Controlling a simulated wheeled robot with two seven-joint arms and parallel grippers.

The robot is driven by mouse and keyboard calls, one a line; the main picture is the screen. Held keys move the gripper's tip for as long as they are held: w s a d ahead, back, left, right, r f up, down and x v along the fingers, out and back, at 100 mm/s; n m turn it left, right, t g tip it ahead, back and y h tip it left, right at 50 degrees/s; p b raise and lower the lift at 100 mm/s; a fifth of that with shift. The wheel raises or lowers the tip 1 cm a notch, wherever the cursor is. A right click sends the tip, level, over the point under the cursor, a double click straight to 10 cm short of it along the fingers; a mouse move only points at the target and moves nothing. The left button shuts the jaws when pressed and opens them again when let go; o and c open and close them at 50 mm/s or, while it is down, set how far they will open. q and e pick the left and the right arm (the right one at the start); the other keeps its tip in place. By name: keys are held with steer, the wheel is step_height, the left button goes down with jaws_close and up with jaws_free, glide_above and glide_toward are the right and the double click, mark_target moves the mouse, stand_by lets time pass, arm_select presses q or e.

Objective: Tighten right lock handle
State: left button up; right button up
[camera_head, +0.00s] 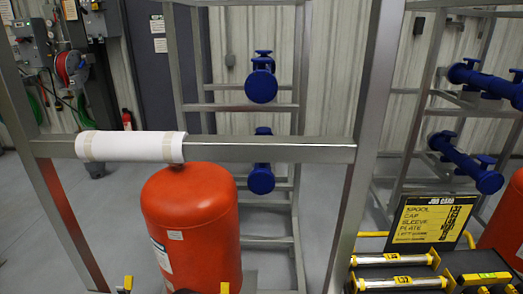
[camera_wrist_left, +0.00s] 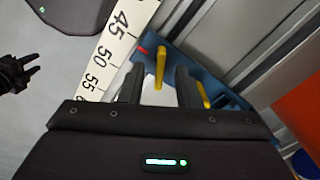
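Two yellow lock handles show in the left wrist view: an upright one (camera_wrist_left: 160,66) and a partly hidden one (camera_wrist_left: 204,95), both at a blue fixture (camera_wrist_left: 228,97). My left gripper (camera_wrist_left: 160,83) is open, its two dark fingers apart on either side of the first handle; I see no clear contact. Which handle is the right one I cannot tell from this view. A dark gripper, apparently my right one (camera_wrist_left: 30,66), is at the left edge with its fingers apart and empty.
A red tank (camera_head: 195,225) stands behind the frame. A white measuring strip (camera_wrist_left: 112,48) runs beside the left gripper. A job card board (camera_head: 432,218) and metal parts (camera_head: 400,283) are at the right.

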arm_select(q)
steer(key=shift+r+p, duration=1.55)
steer(key=shift+r, duration=1.1)
steer(key=n, duration=0.6)
steer(key=shift+s+r, duration=0.1)
steer(key=shift+r, duration=0.25)
steer(key=shift+n, duration=0.4)
steer(key=shift+r, duration=0.1)
steer(key=n, duration=0.5)
steer(key=shift+r, duration=0.35)
